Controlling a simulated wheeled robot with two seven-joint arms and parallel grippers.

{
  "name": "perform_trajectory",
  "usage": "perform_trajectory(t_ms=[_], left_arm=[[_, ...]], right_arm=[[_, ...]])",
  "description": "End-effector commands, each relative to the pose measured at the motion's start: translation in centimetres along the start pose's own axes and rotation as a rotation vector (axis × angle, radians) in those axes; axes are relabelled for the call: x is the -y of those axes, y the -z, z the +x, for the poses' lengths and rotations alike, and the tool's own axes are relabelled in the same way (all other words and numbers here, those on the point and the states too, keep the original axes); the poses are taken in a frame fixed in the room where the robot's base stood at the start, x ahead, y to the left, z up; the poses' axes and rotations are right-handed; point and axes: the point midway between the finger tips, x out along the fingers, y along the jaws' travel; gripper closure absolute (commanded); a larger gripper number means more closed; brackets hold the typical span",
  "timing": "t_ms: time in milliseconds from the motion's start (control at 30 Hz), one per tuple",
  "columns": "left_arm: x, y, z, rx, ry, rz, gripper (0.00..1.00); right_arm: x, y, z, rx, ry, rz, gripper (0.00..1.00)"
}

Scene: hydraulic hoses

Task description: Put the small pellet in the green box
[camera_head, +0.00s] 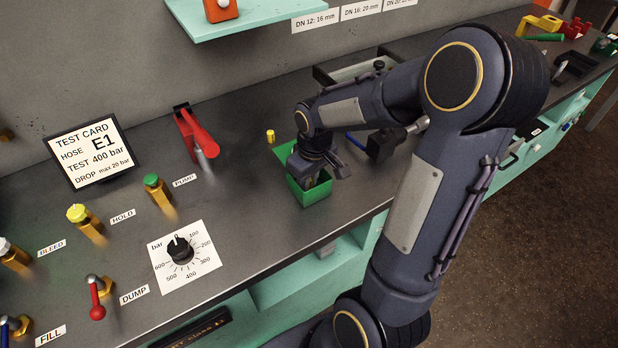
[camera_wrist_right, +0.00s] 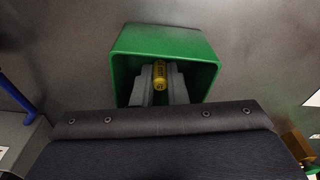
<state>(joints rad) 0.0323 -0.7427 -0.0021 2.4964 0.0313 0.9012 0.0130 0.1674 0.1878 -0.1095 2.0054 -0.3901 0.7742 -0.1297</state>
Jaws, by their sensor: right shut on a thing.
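The green box (camera_head: 316,194) stands on the grey bench in the middle of the head view; in the right wrist view its walls (camera_wrist_right: 193,43) surround the fingers. My right gripper (camera_head: 318,177) points down over the box. In the right wrist view, my right gripper (camera_wrist_right: 160,88) is shut on a small yellow pellet (camera_wrist_right: 160,72), held between the fingertips within the box's outline. I cannot tell whether the pellet touches the box floor. In the head view, the arm and gripper hide the held pellet. My left gripper is not in view.
Another small yellow cylinder (camera_head: 270,136) stands on the bench behind the box. A red-handled tool (camera_head: 196,133) stands to the left. A dial (camera_head: 181,249) and several valves occupy the bench's left part. A grey tray (camera_head: 352,71) lies behind my right arm.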

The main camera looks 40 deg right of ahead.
Motion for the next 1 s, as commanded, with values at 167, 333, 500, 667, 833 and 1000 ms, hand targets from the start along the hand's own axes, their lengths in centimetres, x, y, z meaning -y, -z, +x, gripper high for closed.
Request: perform_trajectory(t_ms=[167,333,500,667,833,1000], left_arm=[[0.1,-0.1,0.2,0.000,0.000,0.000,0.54],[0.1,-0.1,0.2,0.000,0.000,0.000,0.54],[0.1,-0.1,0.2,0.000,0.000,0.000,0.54],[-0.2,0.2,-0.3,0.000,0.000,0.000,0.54],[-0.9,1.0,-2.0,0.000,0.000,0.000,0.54],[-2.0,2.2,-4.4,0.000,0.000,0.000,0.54]], right_arm=[[0.0,0.0,0.2,0.000,0.000,0.000,0.77],[0.0,0.0,0.2,0.000,0.000,0.000,0.66],[0.0,0.0,0.2,0.000,0.000,0.000,0.66],[0.0,0.1,-0.5,-0.001,0.000,0.000,0.66],[0.0,0.1,-2.9,-0.002,-0.001,0.000,0.66],[0.0,0.2,-6.5,-0.002,-0.001,0.000,0.66]])
